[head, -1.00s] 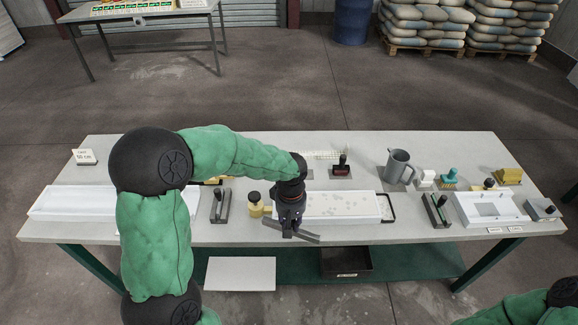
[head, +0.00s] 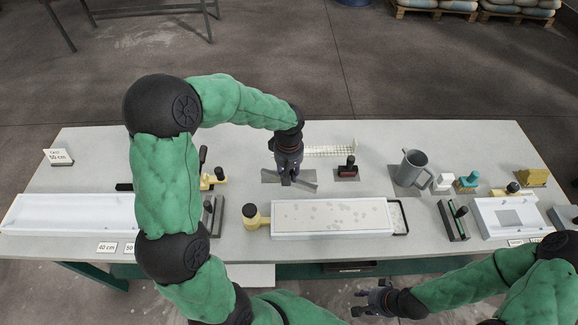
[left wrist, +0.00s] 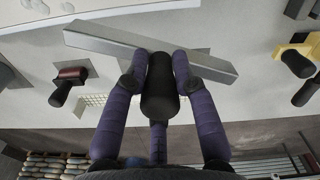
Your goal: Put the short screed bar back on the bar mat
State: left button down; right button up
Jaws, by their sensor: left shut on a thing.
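My left gripper (head: 287,181) is shut on the black handle (left wrist: 160,85) of the short screed bar (left wrist: 95,39), a straight grey metal bar. The bar also shows in the head view (head: 304,185), slightly slanted, behind the long white mould. A darker grey patch, seemingly the bar mat (head: 270,175), shows under and beside the bar. The bar hides part of it, and I cannot tell whether they touch. My right gripper (head: 368,301) is empty and looks open, in front of the table's front edge.
A grey jug (head: 412,166) stands farther right.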

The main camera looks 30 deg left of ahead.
pick_arm(q)
jog(key=w+a+f, duration=0.1)
jog(key=w+f, duration=0.1)
jog(key=w, duration=0.1)
jog(key=w+a+f, duration=0.2)
jog(key=w+f, duration=0.1)
jog(key=w+a+f, duration=0.2)
jog(key=w, duration=0.1)
jog(key=shift+f, duration=0.4)
jog(key=shift+w+a+f+b, duration=0.2)
jog(key=shift+f+b, duration=0.1)
jog(key=shift+f, duration=1.55)
jog(key=shift+f+b, duration=0.15)
jog(key=shift+b, duration=0.15)
jog(key=c, duration=1)
grip_release()
